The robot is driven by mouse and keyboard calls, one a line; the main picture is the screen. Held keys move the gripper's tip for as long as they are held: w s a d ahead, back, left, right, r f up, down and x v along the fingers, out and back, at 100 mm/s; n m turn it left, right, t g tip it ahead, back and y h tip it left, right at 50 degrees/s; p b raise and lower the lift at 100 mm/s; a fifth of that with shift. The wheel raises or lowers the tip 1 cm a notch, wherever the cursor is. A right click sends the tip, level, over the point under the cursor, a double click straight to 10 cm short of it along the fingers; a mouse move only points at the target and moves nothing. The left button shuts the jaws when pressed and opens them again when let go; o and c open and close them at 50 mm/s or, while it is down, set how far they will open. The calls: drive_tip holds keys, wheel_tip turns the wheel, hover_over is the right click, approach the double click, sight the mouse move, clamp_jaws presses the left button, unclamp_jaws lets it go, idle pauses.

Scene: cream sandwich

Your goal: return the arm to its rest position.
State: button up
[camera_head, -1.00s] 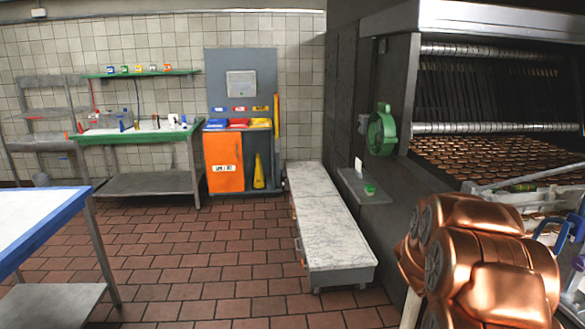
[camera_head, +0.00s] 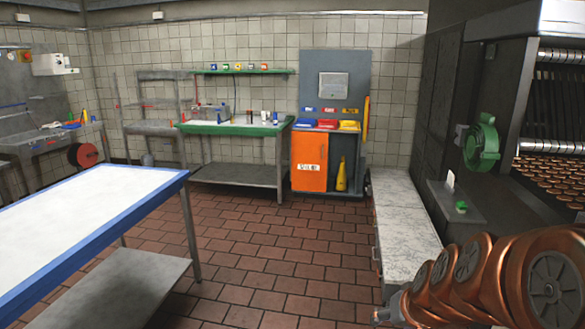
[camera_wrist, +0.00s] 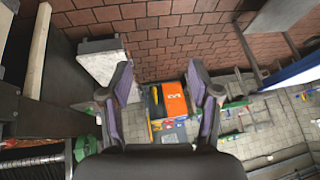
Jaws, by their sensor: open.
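My gripper (camera_wrist: 159,68) shows in the wrist view with its two fingers spread apart and nothing between them. Beyond the fingers lie the red tiled floor and an orange cabinet (camera_wrist: 173,97), seen upside down. In the head view my copper-coloured arm reaches in from the lower right corner, folded low in front of the grey marble-topped bench. A small grey part at the arm's end shows at the bottom edge; the fingers cannot be made out there.
A white table with a blue rim (camera_head: 88,215) stands at the left. The marble-topped bench (camera_head: 402,225) and dark oven wall with a green fan housing (camera_head: 482,143) are at the right. A green-edged worktable (camera_head: 235,128) and the orange cabinet (camera_head: 309,160) stand at the back. Tiled floor between is clear.

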drive_tip(key=s+a+n+g+h, duration=0.1)
drive_tip(key=s+g, duration=0.7)
drive_tip(key=s, duration=1.8)
drive_tip(key=shift+s+a+f+n, duration=0.15)
drive_tip(key=shift+a+f+n, duration=0.3)
drive_tip(key=shift+a, duration=0.45)
